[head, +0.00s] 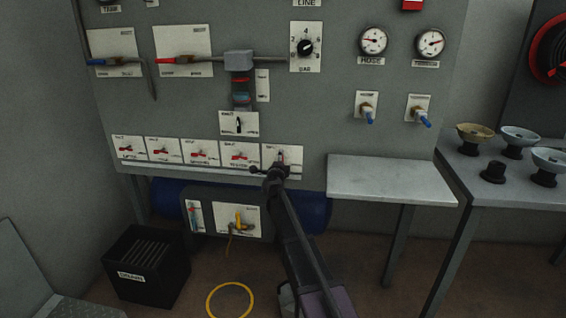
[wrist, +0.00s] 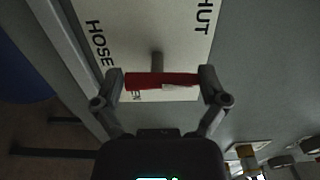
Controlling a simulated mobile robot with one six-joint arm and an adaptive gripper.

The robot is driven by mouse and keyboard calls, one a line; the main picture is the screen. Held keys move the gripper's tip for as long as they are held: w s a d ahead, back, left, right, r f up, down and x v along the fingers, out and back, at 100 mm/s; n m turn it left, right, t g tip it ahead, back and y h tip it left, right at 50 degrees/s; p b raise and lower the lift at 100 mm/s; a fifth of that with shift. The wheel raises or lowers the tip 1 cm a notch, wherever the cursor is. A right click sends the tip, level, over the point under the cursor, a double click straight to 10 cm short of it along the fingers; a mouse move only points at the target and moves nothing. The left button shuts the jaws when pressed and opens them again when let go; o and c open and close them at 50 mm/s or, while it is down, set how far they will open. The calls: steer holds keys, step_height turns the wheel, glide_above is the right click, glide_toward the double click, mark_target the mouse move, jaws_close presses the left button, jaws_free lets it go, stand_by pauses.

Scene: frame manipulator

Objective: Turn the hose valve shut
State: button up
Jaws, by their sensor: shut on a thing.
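The hose valve is on the rightmost white plate (head: 295,155) of the low row on the grey panel. Its red handle (wrist: 160,80) spans between my two fingertips in the wrist view, with a grey stem (wrist: 157,58) behind it. The plate (wrist: 140,25) there reads "HOSE" and part of "SHUT"; the handle and fingers cover part of another word ending in "EN". My gripper (head: 268,172) is at this valve in the head view and is shut on the handle; the wrist view shows the fingers (wrist: 162,84) at both ends of it. The gripper partly hides the valve in the head view.
Several similar red-handled valves (head: 200,152) line up to the left. A grey shelf (head: 390,180) juts out to the right. Below are a blue tank (head: 312,208), a yellow-handled valve (head: 239,220) and a black crate (head: 147,270). A table (head: 500,195) with several bowls stands far right.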

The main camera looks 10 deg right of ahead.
steer(key=shift+d, duration=0.1)
steer(key=o, duration=0.7)
steer(key=shift+o, duration=0.3)
steer(key=shift+s, duration=0.15)
steer(key=v, duration=1.2)
steer(key=shift+r, duration=0.1)
